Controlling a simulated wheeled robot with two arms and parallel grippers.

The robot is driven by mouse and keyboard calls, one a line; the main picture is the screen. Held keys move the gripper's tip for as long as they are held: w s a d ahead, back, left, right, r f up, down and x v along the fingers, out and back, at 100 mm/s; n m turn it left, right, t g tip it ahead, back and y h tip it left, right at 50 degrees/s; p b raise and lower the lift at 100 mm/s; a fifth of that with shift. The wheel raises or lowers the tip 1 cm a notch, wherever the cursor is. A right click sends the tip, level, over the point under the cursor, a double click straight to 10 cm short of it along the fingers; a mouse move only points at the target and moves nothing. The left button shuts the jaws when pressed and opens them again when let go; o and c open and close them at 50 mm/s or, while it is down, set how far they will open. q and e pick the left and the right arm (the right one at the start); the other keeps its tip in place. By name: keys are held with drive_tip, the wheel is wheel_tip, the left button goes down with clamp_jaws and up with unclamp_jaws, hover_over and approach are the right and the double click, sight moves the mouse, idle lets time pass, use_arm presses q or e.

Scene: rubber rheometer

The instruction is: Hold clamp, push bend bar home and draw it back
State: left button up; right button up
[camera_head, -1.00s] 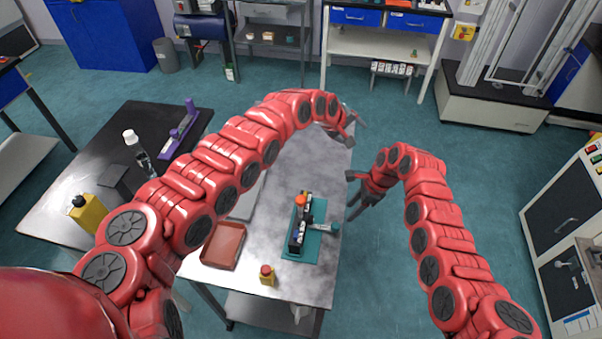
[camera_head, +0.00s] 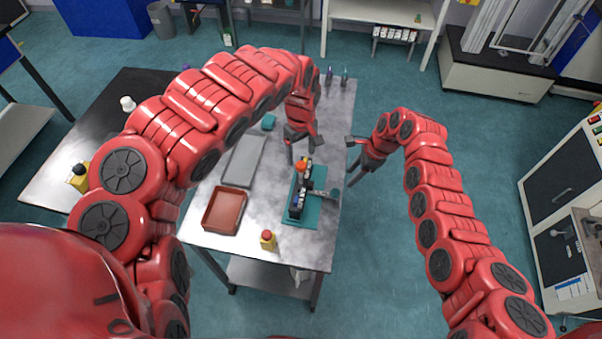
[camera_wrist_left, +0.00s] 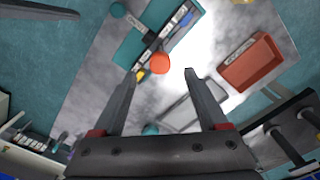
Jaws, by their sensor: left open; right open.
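The clamp fixture stands on a teal base (camera_head: 301,217) at the right side of the table, with dark and white blocks and an orange-red knob (camera_wrist_left: 159,63) at its far end. A grey bar with a teal end knob (camera_head: 334,194) sticks out to its right; this knob also shows in the left wrist view (camera_wrist_left: 118,10). My left gripper (camera_head: 299,158) is open and points down by the fixture's far end. In its wrist view the orange-red knob appears between and beyond the fingertips; contact cannot be told. My right gripper (camera_head: 356,158) is open and empty, off the table's right edge.
A red-brown tray (camera_head: 209,222) and a grey flat tray (camera_head: 232,171) lie left of the fixture. A yellow box with a red button (camera_head: 267,239) stands at the near edge. Small bottles (camera_head: 329,76) stand at the far end. Bare table surrounds the fixture.

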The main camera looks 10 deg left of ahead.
sight(301, 176)
use_arm(q)
drive_tip(key=shift+w+f, duration=0.2)
drive_tip(key=shift+f, duration=0.6)
drive_tip(key=shift+s+f, duration=0.2)
drive_tip(key=shift+f, duration=0.45)
wheel_tip(301, 176, down, 9)
drive_tip(key=shift+r, duration=0.1)
clamp_jaws()
